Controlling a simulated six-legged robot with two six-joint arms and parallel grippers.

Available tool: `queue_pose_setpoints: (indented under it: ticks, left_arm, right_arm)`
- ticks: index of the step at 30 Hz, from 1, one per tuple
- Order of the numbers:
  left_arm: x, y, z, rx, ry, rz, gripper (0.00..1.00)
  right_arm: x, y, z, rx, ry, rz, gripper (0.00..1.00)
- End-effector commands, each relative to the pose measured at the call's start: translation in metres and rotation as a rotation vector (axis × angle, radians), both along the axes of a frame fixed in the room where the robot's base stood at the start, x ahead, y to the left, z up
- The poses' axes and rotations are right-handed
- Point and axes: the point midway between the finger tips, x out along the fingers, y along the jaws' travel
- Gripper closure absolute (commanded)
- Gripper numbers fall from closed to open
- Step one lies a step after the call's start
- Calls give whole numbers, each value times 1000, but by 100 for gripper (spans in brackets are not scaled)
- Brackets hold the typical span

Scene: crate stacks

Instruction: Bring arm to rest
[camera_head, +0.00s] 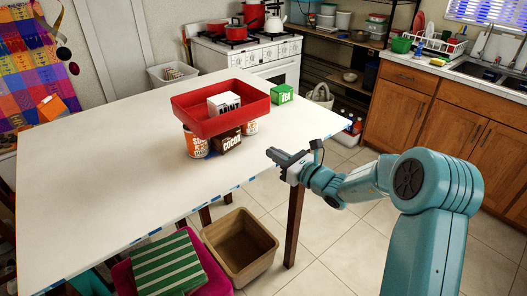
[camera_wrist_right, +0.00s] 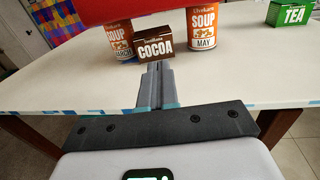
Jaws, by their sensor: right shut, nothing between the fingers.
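My right arm comes in from the right in the head view, and its gripper (camera_head: 283,158) is at the table's right edge. The gripper is shut and empty. In the right wrist view the closed fingers (camera_wrist_right: 157,72) point at a brown cocoa box (camera_wrist_right: 155,48), apart from it as far as I can tell. The cocoa box also shows in the head view (camera_head: 227,140), below a red crate (camera_head: 215,122). A white mint box (camera_head: 223,103) sits in the crate. My left gripper is not in view.
Orange soup cans (camera_wrist_right: 204,30) stand beside the cocoa box under the crate. A green tea box (camera_head: 282,94) stands behind it at the right. The white table (camera_head: 95,170) is clear at left. A tan bin (camera_head: 240,245) and a striped green box (camera_head: 165,265) are below the front edge.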

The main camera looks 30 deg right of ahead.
Motion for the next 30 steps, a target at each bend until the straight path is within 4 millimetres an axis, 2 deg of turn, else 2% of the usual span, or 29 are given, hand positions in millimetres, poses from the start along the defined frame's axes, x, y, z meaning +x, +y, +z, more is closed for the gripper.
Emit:
queue_pose_setpoints:
  ticks: [4, 12, 14, 16, 17, 20, 23, 24, 26, 29, 30]
  left_arm:
    - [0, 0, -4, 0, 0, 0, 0]
    - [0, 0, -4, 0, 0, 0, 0]
    - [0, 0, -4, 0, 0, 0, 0]
    - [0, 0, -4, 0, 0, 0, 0]
    - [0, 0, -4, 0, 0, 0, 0]
    - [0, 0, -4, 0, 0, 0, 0]
    - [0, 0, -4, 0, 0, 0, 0]
    - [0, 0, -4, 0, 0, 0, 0]
    - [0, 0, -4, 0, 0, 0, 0]
    - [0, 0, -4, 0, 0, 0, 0]
    - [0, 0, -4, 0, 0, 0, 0]
  right_arm:
    - [-16, -4, -1, 0, 0, -1, 100]
    - [-22, -4, 0, 0, 1, 1, 100]
    - [-22, 0, -5, -6, 13, 13, 100]
    - [-23, 14, -20, -27, 58, 54, 100]
    - [-24, 23, -30, -42, 86, 83, 100]
    - [-37, 69, -80, -131, 223, 233, 100]
    - [-66, 123, -140, -276, 377, 443, 100]
    - [-82, 141, -163, -346, 432, 533, 100]
    - [-111, 168, -197, -464, 502, 682, 100]
    - [-169, 202, -250, -714, 572, 969, 100]
    - [-194, 212, -270, -841, 575, 1101, 100]
